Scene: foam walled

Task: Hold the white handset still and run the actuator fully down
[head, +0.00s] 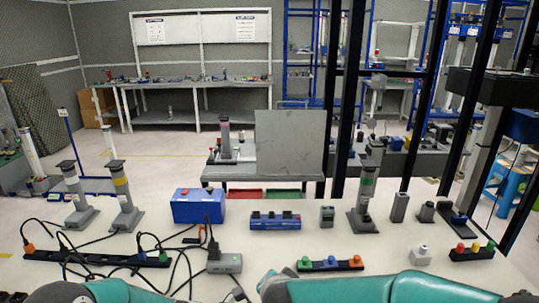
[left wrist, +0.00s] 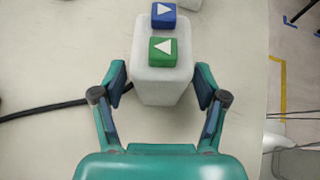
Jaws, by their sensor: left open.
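The white handset (left wrist: 163,82) stands between the fingers of my left gripper (left wrist: 160,82) in the left wrist view. The gripper is open, one finger on each side, with a narrow gap at the left finger; whether the right finger touches is hard to tell. On the handset's top are a green button (left wrist: 163,52) and a blue button (left wrist: 164,15) with white arrows pointing opposite ways. I cannot pick the handset out in the head view. Grey column units, perhaps actuators, stand on the table at left (head: 74,192) and right (head: 367,190). My right gripper is not visible.
The white table (head: 330,222) holds a blue box (head: 198,207), a power strip (head: 95,258), loose black cables and button strips (head: 330,265). A black cable (left wrist: 45,109) runs left of the handset. Black frame posts stand at right.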

